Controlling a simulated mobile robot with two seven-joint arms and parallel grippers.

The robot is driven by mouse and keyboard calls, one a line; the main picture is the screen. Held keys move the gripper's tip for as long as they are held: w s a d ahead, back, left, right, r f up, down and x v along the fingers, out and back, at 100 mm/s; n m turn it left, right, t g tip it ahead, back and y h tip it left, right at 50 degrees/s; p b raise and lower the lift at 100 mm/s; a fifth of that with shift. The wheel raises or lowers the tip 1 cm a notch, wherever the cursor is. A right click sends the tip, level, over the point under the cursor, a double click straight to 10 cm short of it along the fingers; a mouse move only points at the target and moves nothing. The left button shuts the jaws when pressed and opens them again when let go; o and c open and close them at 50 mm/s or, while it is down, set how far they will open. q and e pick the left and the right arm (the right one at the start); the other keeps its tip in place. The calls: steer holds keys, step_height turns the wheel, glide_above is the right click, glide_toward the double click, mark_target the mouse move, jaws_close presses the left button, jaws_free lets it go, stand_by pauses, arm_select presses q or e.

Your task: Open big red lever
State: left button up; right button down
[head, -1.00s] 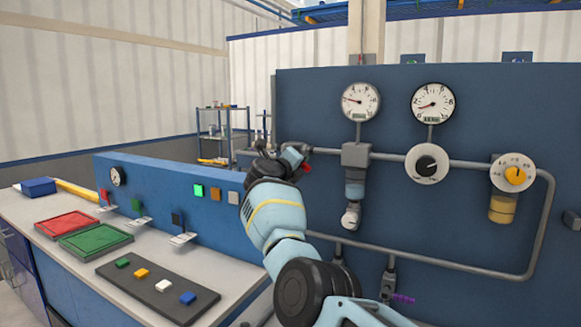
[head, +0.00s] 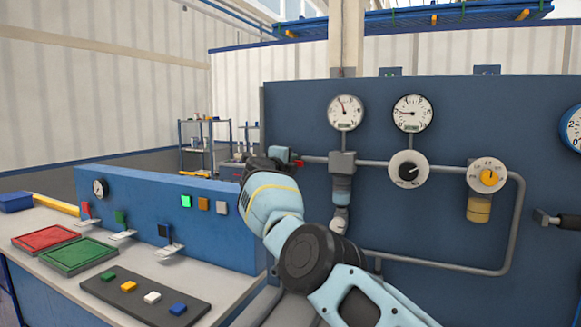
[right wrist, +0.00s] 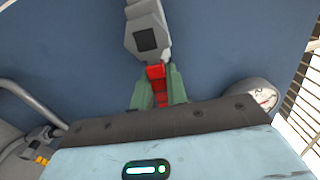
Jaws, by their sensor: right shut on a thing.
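The big red lever (right wrist: 156,72) is in the right wrist view, on a grey valve body (right wrist: 147,38) in front of the blue panel. My right gripper (right wrist: 157,95) is shut on the lever, its green fingers on either side of the red part. In the head view my right gripper (head: 284,157) is at the left end of the grey pipe, and mostly its wrist shows. Only a small red end of the lever (head: 299,163) shows there; my gripper hides the rest. My left gripper is not in view.
The blue panel (head: 430,120) carries two gauges (head: 345,112), a black dial (head: 408,170), a yellow dial (head: 488,176) and grey pipes. A workbench at left holds red (head: 46,238) and green (head: 76,255) trays and a dark strip (head: 145,297) with several coloured blocks.

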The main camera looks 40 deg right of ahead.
steer(key=shift+r+n, duration=0.4)
steer(key=shift+r, duration=0.05)
stand_by(0.3)
steer(key=c, duration=1.4)
jaws_free()
steer(key=shift+f, duration=0.1)
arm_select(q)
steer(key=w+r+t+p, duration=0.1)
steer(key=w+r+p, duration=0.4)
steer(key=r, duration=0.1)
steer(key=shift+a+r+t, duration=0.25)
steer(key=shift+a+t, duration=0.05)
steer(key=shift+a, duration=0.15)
arm_select(e)
steer(key=v, duration=0.7)
steer(key=shift+s+a, duration=0.15)
steer(key=shift+a, duration=0.2)
